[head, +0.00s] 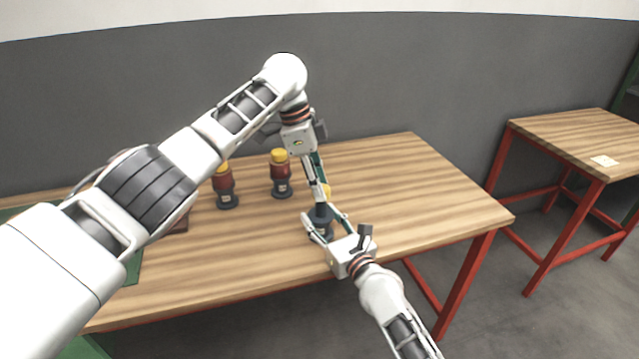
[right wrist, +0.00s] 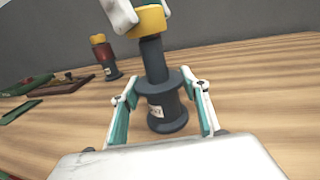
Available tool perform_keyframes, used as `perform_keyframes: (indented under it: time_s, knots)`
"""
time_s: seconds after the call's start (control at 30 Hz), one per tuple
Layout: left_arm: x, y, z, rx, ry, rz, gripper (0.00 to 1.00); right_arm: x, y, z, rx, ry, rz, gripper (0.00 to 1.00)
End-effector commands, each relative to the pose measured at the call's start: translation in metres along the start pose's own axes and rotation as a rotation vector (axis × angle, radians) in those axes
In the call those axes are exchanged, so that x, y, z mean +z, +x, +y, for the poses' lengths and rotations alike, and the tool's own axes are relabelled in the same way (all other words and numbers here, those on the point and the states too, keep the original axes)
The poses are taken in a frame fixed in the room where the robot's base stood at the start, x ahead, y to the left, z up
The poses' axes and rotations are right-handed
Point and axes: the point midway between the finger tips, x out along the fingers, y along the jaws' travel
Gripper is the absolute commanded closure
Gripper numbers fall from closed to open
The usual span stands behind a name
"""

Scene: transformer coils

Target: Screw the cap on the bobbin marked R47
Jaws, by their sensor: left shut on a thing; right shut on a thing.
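A dark grey bobbin (head: 319,229) with a narrow upright post stands on the wooden table; its white label (right wrist: 156,111) is too small to read. My right gripper (head: 327,226) is shut on its lower body, with one finger on each side in the right wrist view (right wrist: 163,100). A yellow cap (right wrist: 151,19) sits at the top of the post, upright and in line with it. My left gripper (head: 321,190) comes down from above and is shut on this cap, partly hiding it in the head view. I cannot tell how far the cap is threaded.
Two red-and-dark bobbins with yellow tops (head: 224,186) (head: 281,174) stand left of the held one. A dark red tray (head: 181,225) and a green mat (head: 134,268) lie further left, partly behind my left arm. The table's right side is clear. A second table (head: 570,135) stands apart.

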Motion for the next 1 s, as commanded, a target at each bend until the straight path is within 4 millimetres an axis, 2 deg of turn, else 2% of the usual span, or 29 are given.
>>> perform_keyframes:
  time_s: [0.13,0.17,0.2,0.23,0.63,1.0]
  knots:
    - [0.001,-0.001,-0.001,-0.004,-0.002,-0.002,0.85,-0.002,0.000,0.000,0.000,0.000,0.002,1.00]
    - [0.001,-0.001,-0.001,-0.004,-0.002,-0.002,0.64,-0.002,0.000,0.000,0.000,0.000,0.002,1.00]
    - [0.001,-0.001,-0.001,-0.004,-0.002,-0.001,0.53,-0.002,0.000,0.000,0.000,0.000,0.003,1.00]
    - [0.001,-0.001,-0.001,-0.003,-0.002,-0.001,0.52,-0.002,0.000,0.000,0.000,0.000,0.003,1.00]
    - [-0.002,-0.004,0.000,-0.002,-0.002,0.000,0.52,-0.002,0.000,0.000,0.000,0.000,0.002,1.00]
    - [-0.012,-0.042,0.000,-0.001,-0.003,0.001,0.52,-0.001,0.000,-0.001,-0.001,0.000,0.002,1.00]
